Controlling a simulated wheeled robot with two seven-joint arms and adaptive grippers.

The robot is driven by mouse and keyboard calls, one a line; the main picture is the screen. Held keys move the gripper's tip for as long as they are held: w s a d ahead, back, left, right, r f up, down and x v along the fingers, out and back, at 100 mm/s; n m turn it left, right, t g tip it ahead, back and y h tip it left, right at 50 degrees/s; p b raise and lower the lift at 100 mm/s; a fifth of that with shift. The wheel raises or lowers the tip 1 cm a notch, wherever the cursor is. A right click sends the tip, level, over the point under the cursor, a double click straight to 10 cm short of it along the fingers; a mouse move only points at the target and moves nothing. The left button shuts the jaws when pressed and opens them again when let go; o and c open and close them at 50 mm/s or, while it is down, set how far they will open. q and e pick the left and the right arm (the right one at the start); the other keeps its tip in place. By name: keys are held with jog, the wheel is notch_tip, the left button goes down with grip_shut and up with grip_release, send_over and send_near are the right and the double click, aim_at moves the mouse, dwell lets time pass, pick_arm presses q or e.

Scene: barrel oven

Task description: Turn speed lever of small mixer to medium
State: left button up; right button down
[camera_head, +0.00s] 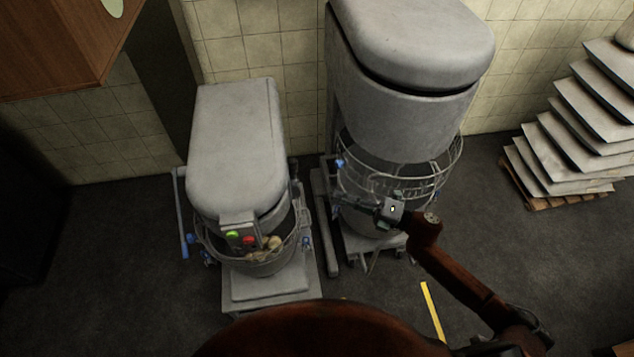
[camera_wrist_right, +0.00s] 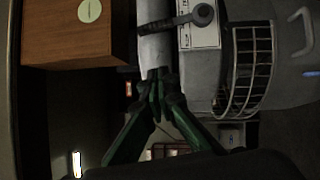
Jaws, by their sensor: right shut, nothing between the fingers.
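The small mixer (camera_head: 238,140) stands at the left in the head view, a grey machine with a rounded top. Its speed lever is not clear there. In the right wrist view, a dark lever with a round knob (camera_wrist_right: 203,14) lies across a pale marked plate (camera_wrist_right: 200,36) on the grey mixer side (camera_wrist_right: 215,82). Contact with the lever is not visible. My left gripper is out of view.
The large mixer (camera_head: 405,100) with a wire guard (camera_head: 430,178) stands close behind my right gripper. A green and a red button (camera_head: 249,240) are on the small mixer's front. Stacked sheets (camera_head: 575,125) on a pallet stand at the right. The right floor (camera_head: 490,230) is mostly clear.

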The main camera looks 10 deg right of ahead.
jog(key=p, duration=0.2)
send_near(294, 172)
jog(key=s+a+r, duration=0.2)
jog(key=a, duration=0.3)
jog(key=w, duration=0.4)
jog(key=shift+w+a+r, duration=0.1)
jog(key=shift+w+a, duration=0.05)
jog(key=shift+a, duration=0.2)
